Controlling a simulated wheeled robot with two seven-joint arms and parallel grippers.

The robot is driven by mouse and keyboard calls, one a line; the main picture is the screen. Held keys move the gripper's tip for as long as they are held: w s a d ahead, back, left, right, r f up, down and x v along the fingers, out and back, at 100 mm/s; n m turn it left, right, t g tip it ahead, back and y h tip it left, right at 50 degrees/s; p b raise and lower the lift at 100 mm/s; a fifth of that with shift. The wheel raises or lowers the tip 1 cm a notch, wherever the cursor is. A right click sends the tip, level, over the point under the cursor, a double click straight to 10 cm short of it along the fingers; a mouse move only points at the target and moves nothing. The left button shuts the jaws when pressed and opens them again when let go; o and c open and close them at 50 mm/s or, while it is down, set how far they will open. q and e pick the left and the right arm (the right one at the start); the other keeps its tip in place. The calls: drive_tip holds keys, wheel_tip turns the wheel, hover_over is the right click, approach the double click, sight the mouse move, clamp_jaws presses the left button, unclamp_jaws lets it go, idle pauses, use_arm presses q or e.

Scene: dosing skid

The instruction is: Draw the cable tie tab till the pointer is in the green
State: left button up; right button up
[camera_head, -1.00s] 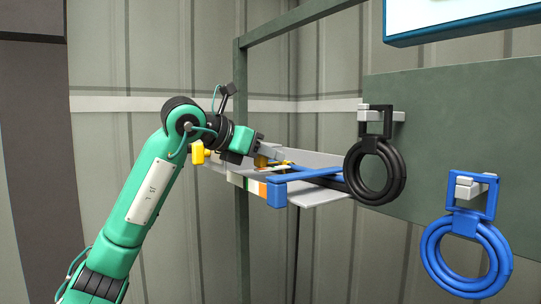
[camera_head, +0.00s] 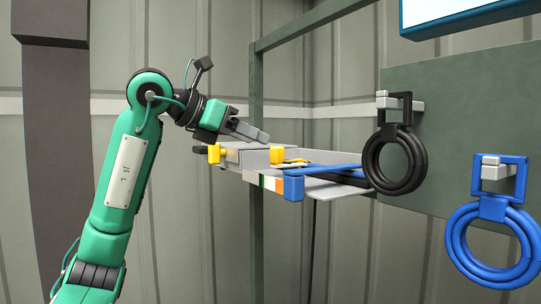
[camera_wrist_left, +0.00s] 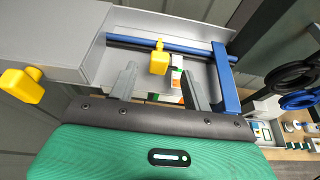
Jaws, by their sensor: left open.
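A grey tray fixture (camera_head: 335,188) juts from the panel. A yellow tab (camera_head: 277,155) stands on it; in the left wrist view this tab (camera_wrist_left: 158,60) shows between and just beyond my fingers. A blue bar with an end block (camera_head: 293,188) lies along the fixture, also in the wrist view (camera_wrist_left: 224,80). A green, white and orange strip (camera_head: 271,184) sits beside the block; I cannot make out a separate pointer. My left gripper (camera_head: 250,132) is open and empty, above the fixture, apart from the tab. My right gripper is not in view.
Another yellow piece (camera_head: 214,153) sticks out at the fixture's left end, by a grey box (camera_wrist_left: 45,40). A black cable coil (camera_head: 394,160) and a blue one (camera_head: 492,245) hang on the panel at right. A dark green post (camera_head: 257,230) stands behind.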

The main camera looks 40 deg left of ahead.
use_arm(q)
drive_tip(key=v, duration=0.4)
drive_tip(key=shift+s+a+r+b, duration=0.15)
drive_tip(key=shift+s+b, duration=0.15)
drive_tip(key=shift+b, duration=0.1)
